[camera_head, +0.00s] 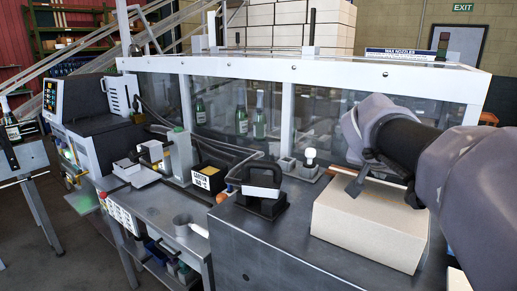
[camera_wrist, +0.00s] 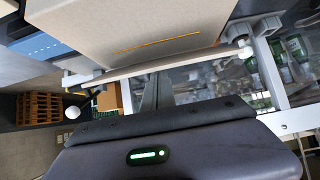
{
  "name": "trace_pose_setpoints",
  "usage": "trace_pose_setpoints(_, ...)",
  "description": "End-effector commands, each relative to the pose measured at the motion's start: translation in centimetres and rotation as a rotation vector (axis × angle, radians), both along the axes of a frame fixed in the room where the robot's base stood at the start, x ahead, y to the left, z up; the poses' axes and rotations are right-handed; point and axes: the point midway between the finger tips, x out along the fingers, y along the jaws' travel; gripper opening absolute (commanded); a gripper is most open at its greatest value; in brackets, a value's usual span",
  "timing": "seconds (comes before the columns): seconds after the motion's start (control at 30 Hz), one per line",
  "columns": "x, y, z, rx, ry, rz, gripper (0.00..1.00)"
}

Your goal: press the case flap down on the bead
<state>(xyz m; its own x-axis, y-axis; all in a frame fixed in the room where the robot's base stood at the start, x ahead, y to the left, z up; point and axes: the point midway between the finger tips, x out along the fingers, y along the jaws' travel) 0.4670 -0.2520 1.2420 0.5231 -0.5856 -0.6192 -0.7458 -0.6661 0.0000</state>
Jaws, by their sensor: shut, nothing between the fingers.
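The cardboard case (camera_head: 368,228) stands on the metal bench at the right of the head view. In the wrist view the case (camera_wrist: 125,20) fills the top middle, and a thin orange-yellow bead (camera_wrist: 155,43) runs along it. The case flap (camera_wrist: 150,62) shows there as a pale strip along the near edge, apart from the bead. My gripper (camera_head: 354,186) is low at the case's top in the head view. In the wrist view its dark fingers (camera_wrist: 157,90) are shut and empty, pointing at the flap. I cannot tell whether they touch it.
A black block-like device (camera_head: 262,190) stands left of the case, and a white knob (camera_head: 310,155) on a small fixture stands behind it. A glazed guard with a white frame (camera_head: 285,65) encloses bottles behind.

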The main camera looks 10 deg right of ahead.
Motion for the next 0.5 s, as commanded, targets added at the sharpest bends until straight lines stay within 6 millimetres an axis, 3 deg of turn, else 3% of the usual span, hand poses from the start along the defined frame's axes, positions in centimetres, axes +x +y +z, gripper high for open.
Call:
trace_pose_setpoints(0.17, 0.4, -0.5, 0.4, 0.001, 0.000, -0.001, 0.00)
trace_pose_setpoints(0.33, 1.1, -1.1, 4.7, 0.001, 0.000, 0.003, 0.00)
trace_pose_setpoints(0.5, -2.6, 3.1, 4.7, 0.000, -0.002, 0.008, 0.00)
